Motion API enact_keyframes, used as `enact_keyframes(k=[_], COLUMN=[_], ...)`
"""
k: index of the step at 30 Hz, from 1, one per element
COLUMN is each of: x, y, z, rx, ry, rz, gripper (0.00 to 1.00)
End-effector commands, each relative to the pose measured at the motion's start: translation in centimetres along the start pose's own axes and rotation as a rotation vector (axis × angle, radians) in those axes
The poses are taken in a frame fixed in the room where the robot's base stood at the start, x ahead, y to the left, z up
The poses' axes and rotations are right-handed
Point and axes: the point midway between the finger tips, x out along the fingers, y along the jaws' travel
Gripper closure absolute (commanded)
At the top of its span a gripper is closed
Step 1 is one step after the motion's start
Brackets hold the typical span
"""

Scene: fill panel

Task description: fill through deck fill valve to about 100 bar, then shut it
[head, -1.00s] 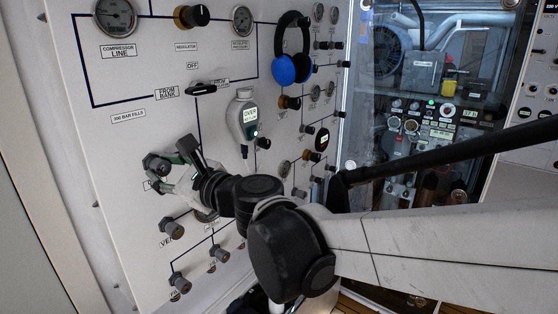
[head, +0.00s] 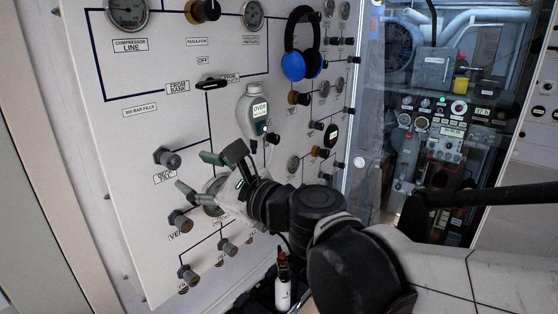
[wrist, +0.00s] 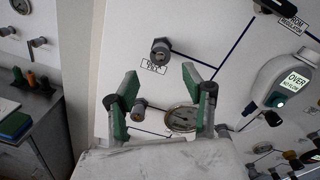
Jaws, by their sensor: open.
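The deck fill valve (head: 170,158) is a dark knob with a grey tip on the white panel; its label beneath is partly readable. It also shows in the wrist view (wrist: 160,48), above and beyond the fingertips. My gripper (head: 199,174) is open and empty, its green-padded fingers apart, just right of and below the valve, off the knob. In the wrist view the open fingers (wrist: 160,78) frame bare panel below the valve. A round gauge (wrist: 182,118) sits behind the right finger; its reading is too small to tell. The vent valve (wrist: 140,108) shows between the fingers.
Blue headphones (head: 299,50) hang higher up. Two more knobs (head: 228,247) (head: 187,275) sit low on the panel. A clear-fronted cabinet (head: 440,120) stands at right.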

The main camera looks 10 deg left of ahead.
Motion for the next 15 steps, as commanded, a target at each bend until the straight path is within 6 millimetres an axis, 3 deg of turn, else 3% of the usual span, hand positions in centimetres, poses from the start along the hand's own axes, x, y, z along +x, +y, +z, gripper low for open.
enact_keyframes(k=[6,15], x=[-3.0,-4.2], y=[-0.1,0.0], z=[0.0,0.0], rx=[0.000,0.000], ry=[0.000,0.000], rz=[-0.001,0.001], gripper=[0.55,0.55])
